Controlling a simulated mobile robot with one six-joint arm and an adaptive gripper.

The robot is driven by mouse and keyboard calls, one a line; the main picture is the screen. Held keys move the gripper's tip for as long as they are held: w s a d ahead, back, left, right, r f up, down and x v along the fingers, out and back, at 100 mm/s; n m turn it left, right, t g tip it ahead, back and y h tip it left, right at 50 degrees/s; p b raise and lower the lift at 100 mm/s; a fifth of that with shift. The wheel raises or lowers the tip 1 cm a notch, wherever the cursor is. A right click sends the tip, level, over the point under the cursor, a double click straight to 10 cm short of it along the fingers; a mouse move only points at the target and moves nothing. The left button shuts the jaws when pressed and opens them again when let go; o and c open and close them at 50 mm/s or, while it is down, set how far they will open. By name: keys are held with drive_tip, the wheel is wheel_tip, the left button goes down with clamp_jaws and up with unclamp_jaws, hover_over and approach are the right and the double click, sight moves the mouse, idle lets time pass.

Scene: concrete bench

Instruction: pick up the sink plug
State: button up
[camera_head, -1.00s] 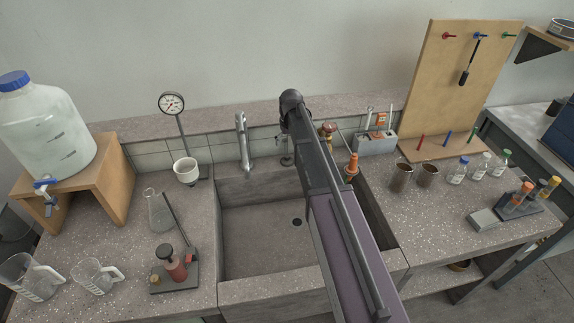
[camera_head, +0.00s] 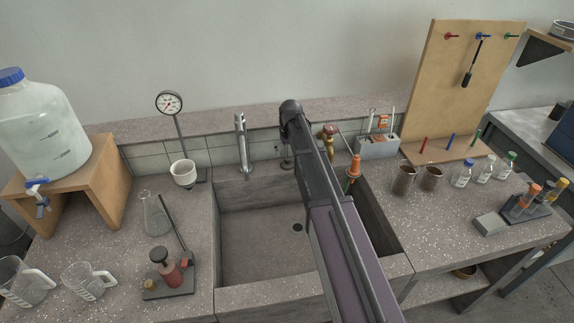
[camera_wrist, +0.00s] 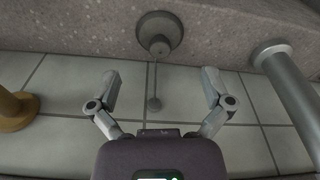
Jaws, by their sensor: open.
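The sink plug (camera_wrist: 160,35) is a grey round disc with a raised knob. It sits on the stone ledge at the top of the wrist view, with a thin line running from it to a small ball-shaped fitting on the tiles. In the head view the plug (camera_head: 286,163) is a small dark shape behind the sink, partly covered by my arm. My gripper (camera_wrist: 161,80) is open and empty. Its fingers spread on either side of the thin line, and the plug lies beyond the fingertips, centred between them.
The tap (camera_head: 242,145) stands close beside the plug; its grey post (camera_wrist: 290,85) is right of my fingers in the wrist view. A brass fitting (camera_wrist: 15,108) is at left there. The tiled wall (camera_wrist: 70,140) lies close. The sink basin (camera_head: 260,250) is empty.

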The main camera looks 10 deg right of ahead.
sight(288, 159)
drive_tip(key=shift+f, duration=0.1)
drive_tip(key=shift+w+f+b, duration=0.15)
drive_tip(key=shift+f+b, duration=1.1)
drive_tip(key=shift+b, duration=0.05)
drive_tip(key=shift+w+f+b, duration=0.1)
drive_tip(key=shift+f+b, duration=1.15)
drive_tip(key=shift+b, duration=0.05)
drive_tip(key=shift+c, duration=0.2)
drive_tip(key=shift+s+r, duration=0.1)
drive_tip(key=c, duration=1.2)
